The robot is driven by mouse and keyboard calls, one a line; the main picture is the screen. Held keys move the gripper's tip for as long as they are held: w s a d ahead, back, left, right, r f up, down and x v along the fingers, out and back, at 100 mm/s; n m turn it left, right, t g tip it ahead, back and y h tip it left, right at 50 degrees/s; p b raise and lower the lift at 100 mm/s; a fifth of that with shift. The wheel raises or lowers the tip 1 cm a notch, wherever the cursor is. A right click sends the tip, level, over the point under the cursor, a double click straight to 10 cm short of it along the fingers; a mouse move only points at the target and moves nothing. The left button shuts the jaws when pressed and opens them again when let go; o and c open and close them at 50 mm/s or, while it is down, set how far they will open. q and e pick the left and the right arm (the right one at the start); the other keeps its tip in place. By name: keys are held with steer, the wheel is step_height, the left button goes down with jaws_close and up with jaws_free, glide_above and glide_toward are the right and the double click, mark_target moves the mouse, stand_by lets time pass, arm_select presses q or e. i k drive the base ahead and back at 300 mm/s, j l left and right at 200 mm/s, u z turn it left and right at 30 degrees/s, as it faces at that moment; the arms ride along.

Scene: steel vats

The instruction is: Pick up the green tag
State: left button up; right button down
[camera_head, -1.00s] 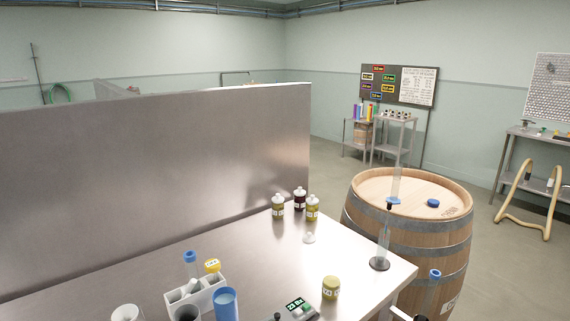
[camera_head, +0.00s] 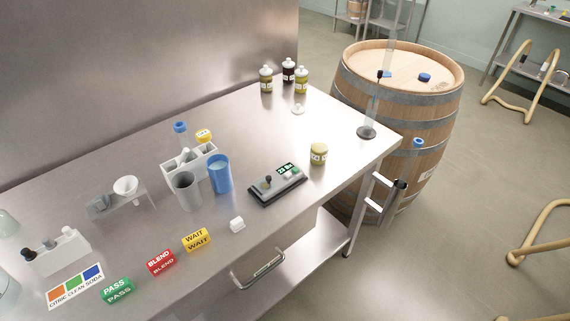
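The green tag (camera_head: 117,290), a small folded card marked PASS, stands on the steel table (camera_head: 140,235) near its front edge at the lower left. A red BLEND tag (camera_head: 160,262) and a yellow WAIT tag (camera_head: 196,240) stand in a row to its right. A card marked CITRIC CLEAN SODA (camera_head: 75,286) lies just left of the green tag. Neither of my grippers is in view. Nothing is seen touching the green tag.
A white holder (camera_head: 190,163), a grey cup (camera_head: 187,192) and a blue cup (camera_head: 220,175) stand behind the tags. A black device (camera_head: 277,184) lies to the right. Bottles (camera_head: 266,80) stand at the back. A barrel (camera_head: 397,100) is beyond the table's right end.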

mark_target(124, 286)
steer(key=u, duration=1.45)
